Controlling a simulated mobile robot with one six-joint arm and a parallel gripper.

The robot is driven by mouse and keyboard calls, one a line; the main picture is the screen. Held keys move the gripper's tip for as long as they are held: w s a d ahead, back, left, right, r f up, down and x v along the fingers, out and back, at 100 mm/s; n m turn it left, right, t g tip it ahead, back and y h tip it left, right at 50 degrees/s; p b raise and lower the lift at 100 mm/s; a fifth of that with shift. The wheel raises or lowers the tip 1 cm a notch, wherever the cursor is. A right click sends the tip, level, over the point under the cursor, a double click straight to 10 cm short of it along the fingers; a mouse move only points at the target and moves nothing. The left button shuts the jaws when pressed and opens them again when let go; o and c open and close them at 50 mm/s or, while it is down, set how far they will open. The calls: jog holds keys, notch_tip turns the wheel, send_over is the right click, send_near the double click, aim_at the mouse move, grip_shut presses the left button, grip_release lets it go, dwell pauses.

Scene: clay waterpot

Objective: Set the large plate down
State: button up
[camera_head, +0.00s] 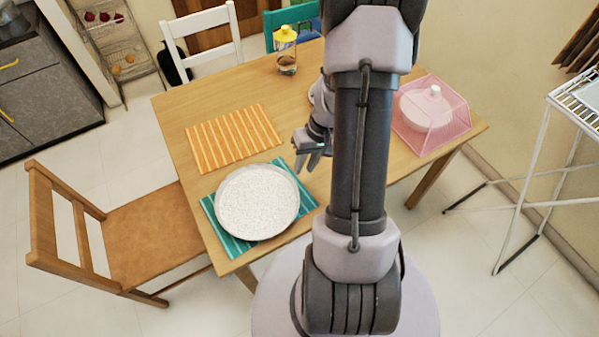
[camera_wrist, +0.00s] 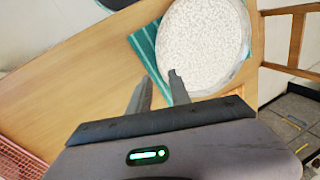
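The large plate (camera_head: 257,202) is round, white and speckled. It lies flat on a green striped placemat (camera_head: 236,245) at the table's near left corner. In the wrist view the plate (camera_wrist: 203,42) is at the top, with the green placemat (camera_wrist: 146,40) showing on its left. My gripper (camera_head: 312,161) is just past the plate's upper right rim. Nothing is held.
An orange striped placemat (camera_head: 233,138) lies empty on the wooden table (camera_head: 180,107). A yellow-topped glass jar (camera_head: 287,52) stands at the back. A pink transparent cover (camera_head: 432,118) is at the right. A wooden chair (camera_head: 140,230) stands at the left. My arm hides part of the table.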

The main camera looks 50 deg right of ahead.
jog(key=w+a+r+n+t+h, duration=0.1)
jog(key=w+a+r, duration=0.1)
jog(key=a+r, duration=0.65)
jog(key=w+a+r+t, duration=0.15)
jog(key=a+r, duration=0.35)
jog(key=r, duration=0.6)
jog(key=s+a+r+t+b, duration=0.1)
jog(key=s+a+r, duration=0.2)
jog(key=a, duration=0.3)
jog(key=s+a+r+t+b, duration=0.1)
jog(key=s+a+r+b, duration=0.1)
jog(key=s+a, duration=0.4)
jog(key=shift+s+a+r, duration=0.15)
jog(key=shift+a+r, duration=0.35)
